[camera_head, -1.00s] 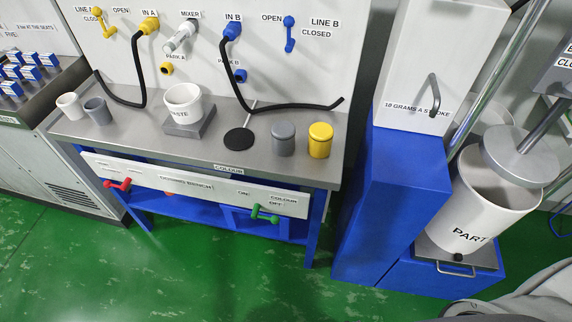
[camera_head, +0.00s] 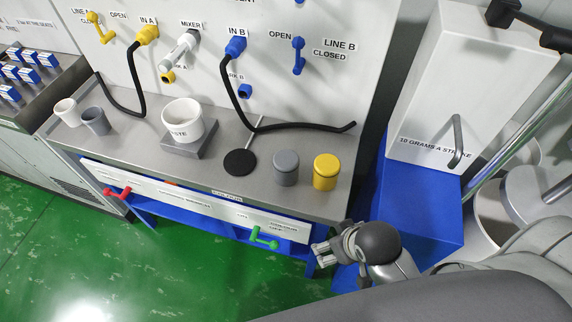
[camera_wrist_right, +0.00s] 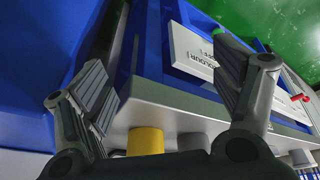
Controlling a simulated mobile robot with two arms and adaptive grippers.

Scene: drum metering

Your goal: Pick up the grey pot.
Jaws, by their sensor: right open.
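A grey pot (camera_head: 286,168) stands upright on the steel bench top, between a black disc (camera_head: 240,162) and a yellow pot (camera_head: 326,172). In the right wrist view the grey pot (camera_wrist_right: 192,141) shows partly, beside the yellow pot (camera_wrist_right: 145,141), low between the fingers. A second grey vessel, an open cup (camera_head: 96,121), stands at the bench's left end beside a white cup (camera_head: 66,112). My right gripper (camera_head: 320,250) is open and empty, off the bench's front right corner, nearer me than the pots and apart from them. My left gripper is not in view.
The bench (camera_head: 215,180) has a front panel with red (camera_head: 117,193) and green (camera_head: 264,238) handles. A white bowl (camera_head: 182,121) sits on a scale behind. A black hose (camera_head: 300,126) lies behind the pots. A blue and white machine (camera_head: 425,215) stands right of the bench.

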